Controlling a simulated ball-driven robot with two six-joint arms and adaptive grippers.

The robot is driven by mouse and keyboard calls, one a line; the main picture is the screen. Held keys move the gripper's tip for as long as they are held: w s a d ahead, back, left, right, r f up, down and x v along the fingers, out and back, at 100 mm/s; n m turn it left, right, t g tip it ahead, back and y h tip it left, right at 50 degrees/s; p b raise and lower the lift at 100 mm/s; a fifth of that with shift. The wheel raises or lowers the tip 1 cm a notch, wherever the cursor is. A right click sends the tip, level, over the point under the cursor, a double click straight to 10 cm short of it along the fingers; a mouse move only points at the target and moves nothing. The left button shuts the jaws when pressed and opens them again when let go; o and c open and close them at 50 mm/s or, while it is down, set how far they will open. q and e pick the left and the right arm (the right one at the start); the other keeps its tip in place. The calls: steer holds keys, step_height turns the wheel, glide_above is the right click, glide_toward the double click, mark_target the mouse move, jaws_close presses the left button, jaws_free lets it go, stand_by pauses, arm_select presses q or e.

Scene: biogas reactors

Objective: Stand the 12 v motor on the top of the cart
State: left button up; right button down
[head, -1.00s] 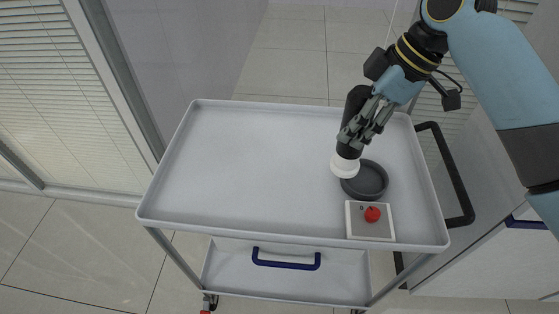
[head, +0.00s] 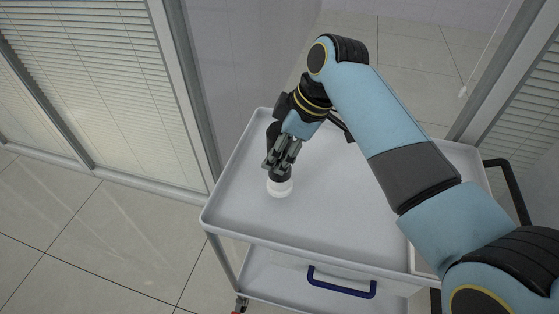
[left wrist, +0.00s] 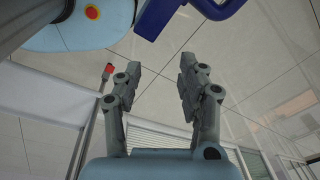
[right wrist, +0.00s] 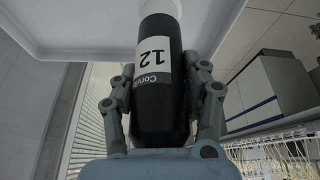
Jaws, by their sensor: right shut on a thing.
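The 12 v motor is a black cylinder with a pale end and a white label reading "12". In the head view the motor (head: 279,187) is held pale end down over the left part of the cart top (head: 330,200); I cannot tell whether it touches the surface. My right gripper (head: 284,158) is shut on it. In the right wrist view the motor (right wrist: 160,95) lies between both fingers of the right gripper (right wrist: 160,78). My left gripper (left wrist: 160,75) is open and empty in the left wrist view; it is outside the head view.
The cart top has a raised rim (head: 240,225). A black push handle (head: 511,185) is at the right. My right arm hides the cart's right part. The surface around the motor looks clear.

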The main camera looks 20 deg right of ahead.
steer(key=shift+w+f, duration=0.1)
steer(key=shift+f, duration=1.9)
steer(key=shift+a, duration=0.1)
steer(key=c, duration=0.6)
jaws_free()
steer(key=shift+f, duration=0.1)
steer(key=shift+c, duration=0.2)
steer(key=v, duration=1.2)
